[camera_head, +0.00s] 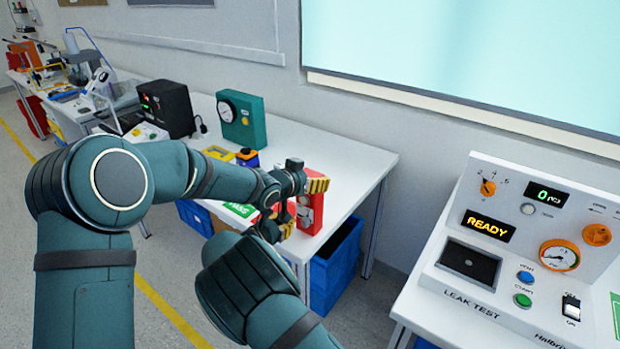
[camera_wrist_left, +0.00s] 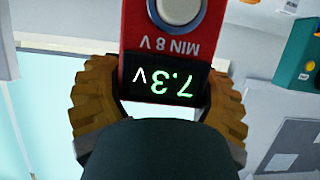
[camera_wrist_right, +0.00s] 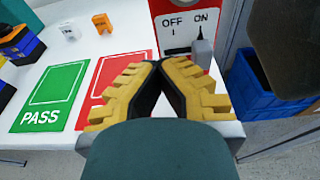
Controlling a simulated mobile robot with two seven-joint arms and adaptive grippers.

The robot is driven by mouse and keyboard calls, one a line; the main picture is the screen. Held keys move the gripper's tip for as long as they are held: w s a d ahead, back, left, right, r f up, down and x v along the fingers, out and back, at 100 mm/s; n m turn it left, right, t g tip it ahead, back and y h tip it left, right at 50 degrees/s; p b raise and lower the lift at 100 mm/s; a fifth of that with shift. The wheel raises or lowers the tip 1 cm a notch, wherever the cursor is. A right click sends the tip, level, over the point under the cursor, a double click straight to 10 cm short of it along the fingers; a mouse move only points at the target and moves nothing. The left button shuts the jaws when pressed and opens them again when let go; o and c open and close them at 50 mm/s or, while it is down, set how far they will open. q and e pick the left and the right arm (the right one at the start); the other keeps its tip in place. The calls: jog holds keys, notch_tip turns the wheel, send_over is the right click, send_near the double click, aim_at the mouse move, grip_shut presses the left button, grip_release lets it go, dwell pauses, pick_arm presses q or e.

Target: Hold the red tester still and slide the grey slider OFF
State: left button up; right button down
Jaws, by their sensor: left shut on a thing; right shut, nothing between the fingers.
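The red tester (camera_head: 313,222) stands upright near the table's right end. My left gripper (camera_head: 316,184) is shut on the tester's display end, a finger on each side. In the right wrist view the grey slider (camera_wrist_right: 201,52) sits at the ON side of its slot, on the tester's light panel marked OFF and ON. My right gripper (camera_wrist_right: 158,72) is shut and empty, just in front of and below the panel. Contact with the slider is not visible.
A green PASS card (camera_wrist_right: 50,95) and a red card (camera_wrist_right: 112,82) lie on the white table left of the tester. A teal gauge box (camera_head: 241,120) stands behind. Blue bins (camera_head: 335,265) sit below the table edge. A leak-test console (camera_head: 510,250) stands right.

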jog(key=shift+w+a, duration=0.2)
jog(key=shift+a, duration=0.05)
dwell(0.3)
jog(key=c, duration=0.9)
grip_release()
jog(key=shift+c, duration=0.2)
jog(key=shift+s+a, duration=0.1)
jog(key=shift+v, duration=2.4)
jog(key=shift+o, duration=0.2)
